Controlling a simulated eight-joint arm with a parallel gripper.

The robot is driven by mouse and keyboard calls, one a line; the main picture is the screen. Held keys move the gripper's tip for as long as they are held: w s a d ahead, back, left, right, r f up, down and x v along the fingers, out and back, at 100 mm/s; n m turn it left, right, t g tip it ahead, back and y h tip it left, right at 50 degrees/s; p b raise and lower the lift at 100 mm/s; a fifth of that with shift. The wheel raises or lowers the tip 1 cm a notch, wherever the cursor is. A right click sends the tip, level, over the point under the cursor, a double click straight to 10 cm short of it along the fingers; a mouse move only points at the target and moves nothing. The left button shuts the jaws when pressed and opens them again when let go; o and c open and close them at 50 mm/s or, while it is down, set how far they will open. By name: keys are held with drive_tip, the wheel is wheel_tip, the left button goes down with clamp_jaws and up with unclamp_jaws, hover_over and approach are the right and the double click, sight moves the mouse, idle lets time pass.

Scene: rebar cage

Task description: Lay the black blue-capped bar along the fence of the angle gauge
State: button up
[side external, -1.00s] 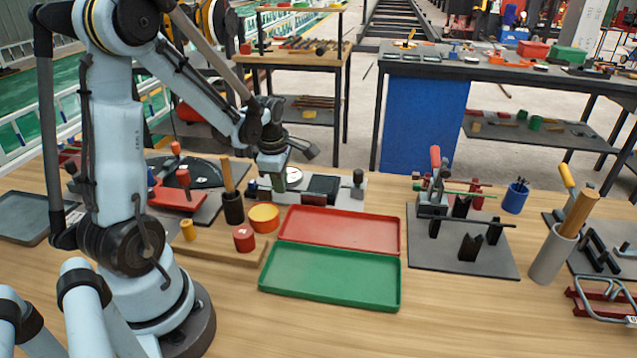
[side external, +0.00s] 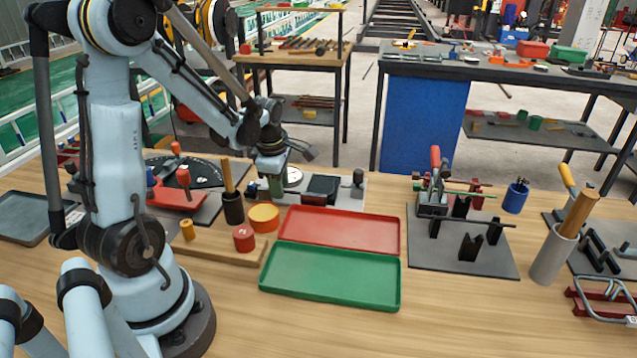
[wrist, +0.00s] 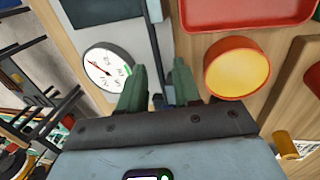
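The angle gauge appears to be the black half-round plate with pale marks (side external: 190,172), behind the red clamp-like part at the left of the bench. My gripper (side external: 276,193) points down over the grey plate behind the yellow-topped round piece. In the wrist view its two green fingers (wrist: 158,80) stand apart, and nothing is clearly held.
A dial gauge (wrist: 107,66) is just left of the fingers, and the yellow-topped round piece (wrist: 237,68) is right. Red (side external: 340,230) and green (side external: 330,277) trays are empty. An upright wooden handle in a black holder (side external: 233,208) stands close by. Bare bench lies in front.

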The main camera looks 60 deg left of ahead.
idle(0.3)
drive_tip(key=r, duration=0.4)
drive_tip(key=s+d+r, duration=0.1)
drive_tip(key=r, duration=0.6)
drive_tip(key=shift+s+d+r, duration=0.4)
drive_tip(key=shift+r, duration=0.1)
drive_tip(key=shift+r, duration=2.9)
drive_tip(key=d+f+m+t, duration=0.2)
drive_tip(key=d+m, duration=0.4)
drive_tip(key=m, duration=0.3)
drive_tip(key=d+f+m+t+h, duration=0.1)
drive_tip(key=d+f+m, duration=0.1)
drive_tip(key=d+m, duration=0.4)
drive_tip(key=s+d+f+m+t, duration=0.1)
drive_tip(key=d+m, duration=0.5)
drive_tip(key=m, duration=0.6)
wheel_tip(320, 180, down, 2)
drive_tip(key=shift+f+t+h, duration=0.1)
drive_tip(key=shift+t+h, duration=0.2)
drive_tip(key=shift+t, duration=0.5)
